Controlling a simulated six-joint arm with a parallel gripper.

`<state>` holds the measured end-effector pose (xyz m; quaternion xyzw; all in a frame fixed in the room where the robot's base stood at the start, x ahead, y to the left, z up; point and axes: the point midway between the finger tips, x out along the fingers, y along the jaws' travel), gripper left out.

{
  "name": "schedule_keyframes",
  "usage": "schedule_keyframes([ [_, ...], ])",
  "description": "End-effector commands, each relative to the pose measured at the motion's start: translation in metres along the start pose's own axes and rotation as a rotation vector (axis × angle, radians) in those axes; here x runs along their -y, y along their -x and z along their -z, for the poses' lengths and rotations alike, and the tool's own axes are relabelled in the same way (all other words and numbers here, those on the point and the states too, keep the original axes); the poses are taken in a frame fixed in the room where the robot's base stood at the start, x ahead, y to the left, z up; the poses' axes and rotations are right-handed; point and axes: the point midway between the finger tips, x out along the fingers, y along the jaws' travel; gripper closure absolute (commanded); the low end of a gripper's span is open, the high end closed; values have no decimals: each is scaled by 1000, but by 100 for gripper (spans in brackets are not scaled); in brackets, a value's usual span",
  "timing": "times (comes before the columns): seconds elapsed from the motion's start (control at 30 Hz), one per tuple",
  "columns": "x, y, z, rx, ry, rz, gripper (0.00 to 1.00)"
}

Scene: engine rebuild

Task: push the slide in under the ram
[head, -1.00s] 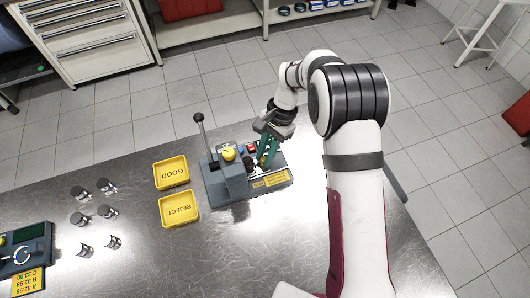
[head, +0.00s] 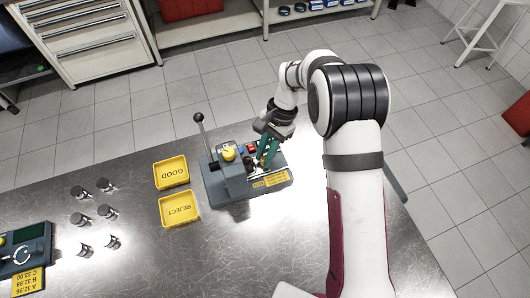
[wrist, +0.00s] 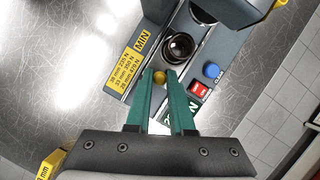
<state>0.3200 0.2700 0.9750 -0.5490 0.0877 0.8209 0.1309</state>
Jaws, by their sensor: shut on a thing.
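The spring tester, a grey press (head: 233,180), stands on the steel bench with a tall lever and a yellow knob on its head. In the wrist view my gripper (wrist: 160,78), with green fingers, is shut on a small brass knob (wrist: 159,77) at the near end of the slide. A dark round part (wrist: 180,47) sits just beyond the knob, toward the press head (wrist: 240,10). Another dark round part shows at the head's edge. In the head view my gripper (head: 265,157) is right of the press head. The ram itself is mostly hidden by the head.
Yellow GOOD (head: 171,172) and REJECT (head: 179,209) trays lie left of the press. Several metal cylinders stand or lie farther left. A red button (wrist: 199,90) and a blue button (wrist: 212,71) are close to my right finger.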

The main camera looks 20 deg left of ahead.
Motion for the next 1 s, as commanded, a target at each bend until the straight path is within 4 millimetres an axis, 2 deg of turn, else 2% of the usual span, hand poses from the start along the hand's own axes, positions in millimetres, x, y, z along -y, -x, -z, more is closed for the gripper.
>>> schedule_keyframes([
  [0.17,3,-1,-5,1,0,1,100],
  [0.43,21,-15,-38,1,1,1,100],
  [0.7,23,-16,-41,5,-1,3,100],
  [0.73,23,-16,-41,5,-1,3,74],
  [0.8,23,-16,-41,4,-1,3,61],
  [0.87,22,-16,-40,4,-1,2,50],
  [1.0,22,-16,-40,3,-1,1,49],
])
